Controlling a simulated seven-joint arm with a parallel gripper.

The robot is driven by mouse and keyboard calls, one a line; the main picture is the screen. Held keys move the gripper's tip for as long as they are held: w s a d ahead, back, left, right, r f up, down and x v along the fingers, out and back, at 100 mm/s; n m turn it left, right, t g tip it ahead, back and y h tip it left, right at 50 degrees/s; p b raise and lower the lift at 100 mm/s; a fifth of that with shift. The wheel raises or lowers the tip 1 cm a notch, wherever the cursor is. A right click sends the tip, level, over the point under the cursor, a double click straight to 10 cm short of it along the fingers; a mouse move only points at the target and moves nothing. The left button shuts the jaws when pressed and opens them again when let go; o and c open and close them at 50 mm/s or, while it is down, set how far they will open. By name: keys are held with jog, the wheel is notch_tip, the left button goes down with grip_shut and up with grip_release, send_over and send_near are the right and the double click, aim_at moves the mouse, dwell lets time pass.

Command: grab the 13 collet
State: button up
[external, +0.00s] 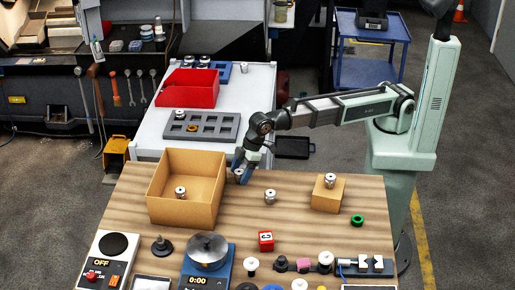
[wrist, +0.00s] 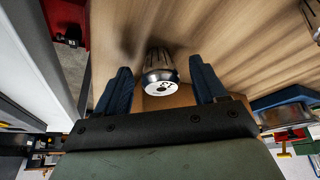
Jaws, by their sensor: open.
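My gripper (external: 238,162) is at the table's far edge, just right of the open cardboard box, with its fingers pointing down. A silver collet (external: 240,176) is at its fingertips. In the wrist view my gripper (wrist: 160,68) is open, with a blue finger on each side of this collet (wrist: 160,76). The collet's pale marked end face is toward the camera; I cannot read the mark surely. Other collets are in the cardboard box (external: 180,192), on the table (external: 270,196) and on a small block (external: 330,181). Their numbers are unreadable.
The cardboard box (external: 208,207) has tall walls close to my gripper's left. A red cube (external: 266,241), green ring (external: 358,220) and blue scale (external: 207,268) are nearer the front. Behind stands a white bench with a grey tray (external: 222,127) and red bin (external: 187,91).

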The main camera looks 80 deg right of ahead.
jog(key=shift+c, duration=0.4)
jog(key=c, duration=1.1)
jog(key=shift+r, duration=0.1)
